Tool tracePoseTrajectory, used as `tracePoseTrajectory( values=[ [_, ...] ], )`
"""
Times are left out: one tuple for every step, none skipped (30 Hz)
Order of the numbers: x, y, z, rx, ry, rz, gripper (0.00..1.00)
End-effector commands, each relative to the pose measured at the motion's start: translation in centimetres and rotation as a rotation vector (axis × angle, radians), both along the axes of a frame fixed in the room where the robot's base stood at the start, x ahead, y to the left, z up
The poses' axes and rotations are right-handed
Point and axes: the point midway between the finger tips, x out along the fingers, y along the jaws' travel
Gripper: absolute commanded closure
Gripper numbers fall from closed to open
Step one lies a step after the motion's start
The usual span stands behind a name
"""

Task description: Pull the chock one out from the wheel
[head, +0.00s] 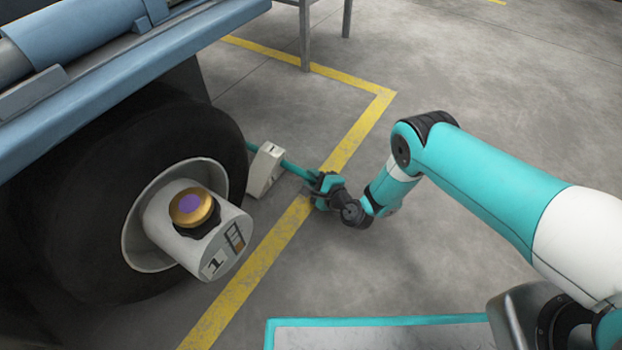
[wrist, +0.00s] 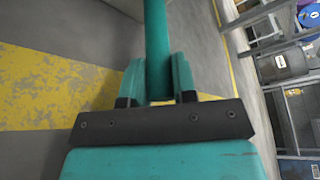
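Chock one (head: 265,170) is a pale wedge marked 1. It stands on the floor close beside the right side of the black wheel (head: 215,128); I cannot tell whether they touch. Its teal handle (head: 296,169) sticks out to the right, away from the wheel. My gripper (head: 321,184) is at the outer end of this handle. In the wrist view the handle (wrist: 157,45) runs between the two teal fingers of my gripper (wrist: 158,80), which press against both its sides. The chock's wedge is not clearly visible in the wrist view.
A blue vehicle body (head: 90,50) hangs over the wheel. A white hub marked 1 (head: 205,235) with a gold cap juts out from it. A yellow floor line (head: 262,255) passes under my gripper. Floor to the right is clear. Shelving (wrist: 285,75) shows in the wrist view.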

Motion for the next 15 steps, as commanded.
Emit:
tracePoseTrajectory(
  values=[
    [0.01,-0.06,-0.05,-0.001,0.001,-0.002,0.63],
    [-0.01,-0.04,-0.05,0.0,0.0,-0.001,0.56],
    [-0.01,0.0,-0.04,0.0,0.0,-0.001,0.47],
    [-0.03,0.04,-0.04,0.0,0.001,0.001,0.45],
    [-0.04,0.07,-0.04,0.0,0.001,0.001,0.45],
    [-0.05,0.12,-0.02,0.0,0.0,0.001,0.45],
    [-0.06,0.15,-0.02,0.0,0.0,0.001,0.45],
    [-0.07,0.18,-0.02,0.0,0.0,0.002,0.45],
    [-0.07,0.2,-0.02,0.0,0.001,0.003,0.45],
    [-0.08,0.21,-0.01,0.0,0.001,0.003,0.45],
    [-0.11,0.29,0.0,0.001,0.001,0.004,0.45],
    [-0.17,0.28,0.04,0.0,0.001,0.004,0.45],
    [-0.25,0.21,0.09,0.0,0.001,0.004,0.45],
    [-0.35,0.1,0.15,-0.001,0.002,0.004,0.45],
    [-0.59,-0.11,0.26,-0.001,0.004,0.003,0.45]
  ],
)
